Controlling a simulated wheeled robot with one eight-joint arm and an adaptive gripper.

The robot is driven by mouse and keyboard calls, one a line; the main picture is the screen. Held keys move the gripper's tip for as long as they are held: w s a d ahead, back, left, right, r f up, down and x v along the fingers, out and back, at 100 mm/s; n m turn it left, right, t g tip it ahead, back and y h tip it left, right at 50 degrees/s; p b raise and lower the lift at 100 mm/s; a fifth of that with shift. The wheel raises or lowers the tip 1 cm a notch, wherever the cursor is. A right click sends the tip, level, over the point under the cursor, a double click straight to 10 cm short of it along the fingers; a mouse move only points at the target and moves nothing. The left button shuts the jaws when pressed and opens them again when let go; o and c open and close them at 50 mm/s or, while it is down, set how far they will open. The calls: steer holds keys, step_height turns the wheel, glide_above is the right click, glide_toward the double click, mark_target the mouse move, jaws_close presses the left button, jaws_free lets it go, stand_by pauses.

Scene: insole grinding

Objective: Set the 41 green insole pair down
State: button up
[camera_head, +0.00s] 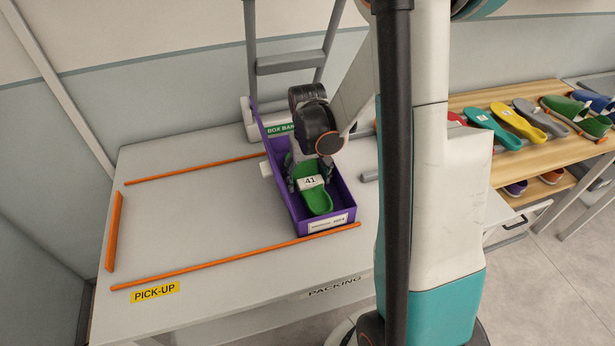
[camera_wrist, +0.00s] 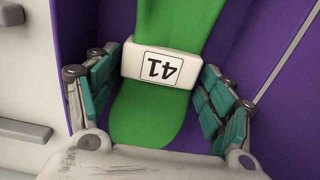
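The green insole pair (camera_head: 318,203), with a white band marked 41 (camera_head: 311,182), is inside the purple box (camera_head: 343,188) on the table. In the wrist view the green pair (camera_wrist: 145,112) runs up the picture, with the white band (camera_wrist: 162,65) across it. Whether the pair rests on the box floor cannot be told. My wrist hides the far end of the pair in the head view.
Orange strips (camera_head: 235,257) mark the pick-up area, left of the box, which is clear. A grey frame (camera_head: 290,62) stands behind the box. At right, a wooden rack (camera_head: 540,155) holds several coloured insoles. My arm hides the table's right part.

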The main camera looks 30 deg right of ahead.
mark_target(307, 178)
step_height(307, 178, up, 12)
steer(key=p, duration=0.4)
steer(key=shift+r, duration=0.15)
stand_by(0.4)
